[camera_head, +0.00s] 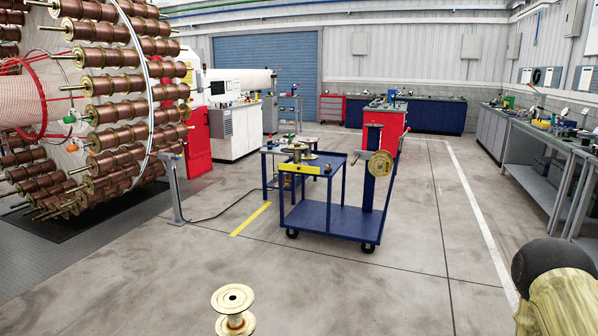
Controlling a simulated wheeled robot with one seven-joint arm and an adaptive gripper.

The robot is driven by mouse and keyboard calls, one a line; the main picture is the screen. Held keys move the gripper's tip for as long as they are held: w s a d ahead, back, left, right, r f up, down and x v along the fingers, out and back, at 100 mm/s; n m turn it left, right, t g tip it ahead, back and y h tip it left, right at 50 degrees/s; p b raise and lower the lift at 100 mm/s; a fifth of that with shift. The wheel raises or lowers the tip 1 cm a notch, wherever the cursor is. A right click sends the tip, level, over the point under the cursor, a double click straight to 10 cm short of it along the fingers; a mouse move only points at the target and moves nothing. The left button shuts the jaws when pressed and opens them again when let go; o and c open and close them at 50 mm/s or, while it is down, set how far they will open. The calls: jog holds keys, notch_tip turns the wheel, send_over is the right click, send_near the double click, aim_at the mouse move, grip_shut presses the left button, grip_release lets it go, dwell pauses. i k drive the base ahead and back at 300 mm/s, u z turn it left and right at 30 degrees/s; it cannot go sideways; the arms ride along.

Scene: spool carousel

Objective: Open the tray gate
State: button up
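A blue cart (325,215) stands on the floor at the middle of the head view. A yellow bar (299,168) lies along the near edge of its upper tray (333,164); it looks like the tray gate and appears raised across that edge. A small dark knob (327,169) sits at the bar's right end. A spool (297,151) lies on the tray behind the bar and partly hides the tray surface. My gripper is not in this view. A dark rounded part with a pale yellowish one fills the lower right corner and looks like part of my arm.
A loose spool (233,308) stands on the near floor. A large carousel (85,110) of copper spools fills the left. A grey post (174,188) with a floor cable stands left of the cart. Workbenches (545,140) line the right. Floor before the cart is clear.

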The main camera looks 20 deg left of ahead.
aim_at(282, 166)
jog(key=u, duration=0.15)
jog(key=i, duration=0.7)
jog(key=u, duration=0.85)
jog(key=i, duration=1.3)
jog(key=u, duration=1.6)
jog(key=i, duration=1.4)
jog(key=z, duration=0.55)
jog(key=i, duration=1.4)
jog(key=z, duration=1.3)
jog(key=i, duration=1.35)
jog(key=z, duration=0.4)
